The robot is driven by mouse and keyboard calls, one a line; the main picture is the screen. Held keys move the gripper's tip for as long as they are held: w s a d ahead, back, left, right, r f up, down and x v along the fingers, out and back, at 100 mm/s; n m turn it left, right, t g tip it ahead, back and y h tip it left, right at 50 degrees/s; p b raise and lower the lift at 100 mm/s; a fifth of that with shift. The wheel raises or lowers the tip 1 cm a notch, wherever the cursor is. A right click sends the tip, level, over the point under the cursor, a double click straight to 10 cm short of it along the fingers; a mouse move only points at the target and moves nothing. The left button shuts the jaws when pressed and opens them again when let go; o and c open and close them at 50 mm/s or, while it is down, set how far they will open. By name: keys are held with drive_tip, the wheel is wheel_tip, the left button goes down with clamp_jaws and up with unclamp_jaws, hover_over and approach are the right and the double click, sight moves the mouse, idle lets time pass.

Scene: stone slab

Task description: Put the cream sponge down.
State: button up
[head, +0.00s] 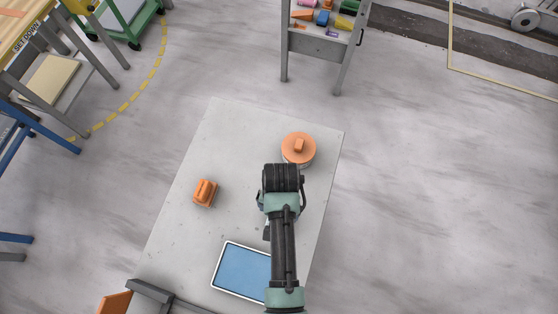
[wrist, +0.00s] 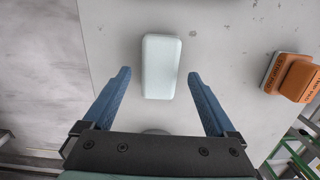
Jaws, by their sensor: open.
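The cream sponge (wrist: 162,67) shows in the wrist view as a pale rounded block lying on the stone slab (wrist: 115,35). My gripper (wrist: 159,73) is open, with one blue finger on each side of the sponge in that view and a visible gap to each. Neither finger touches the sponge. In the head view my arm covers the sponge, and I cannot make out the fingers there. How high the fingertips are above the slab is hard to tell.
On the slab stand an orange block-like item (head: 205,192), a round orange-lidded container (head: 298,148) and a blue tray with a white rim (head: 240,267). The slab's far left part is bare. A grey stand with coloured items (head: 325,20) is beyond it.

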drive_tip(key=w+r+n+t, duration=0.1)
drive_tip(key=w+r+t, duration=0.55)
drive_tip(key=r, duration=0.65)
drive_tip(key=w+r+t, duration=0.3)
drive_tip(key=w+r, duration=0.6)
drive_tip(key=r, duration=0.4)
drive_tip(key=w+r+n+t, duration=0.1)
drive_tip(key=w+r+t, duration=0.45)
drive_tip(key=r, duration=0.75)
wheel_tip(320, 180, up, 25)
drive_tip(key=s+t, duration=0.2)
drive_tip(key=t, duration=0.5)
drive_tip(key=s+r+n+t, duration=0.2)
drive_tip(key=s+r+t, duration=0.4)
drive_tip(key=s+r, duration=0.3)
wheel_tip(320, 180, up, 4)
drive_tip(key=shift+s+r+h, duration=0.25)
drive_tip(key=shift+s+h, duration=0.05)
drive_tip(key=shift+s, duration=0.1)
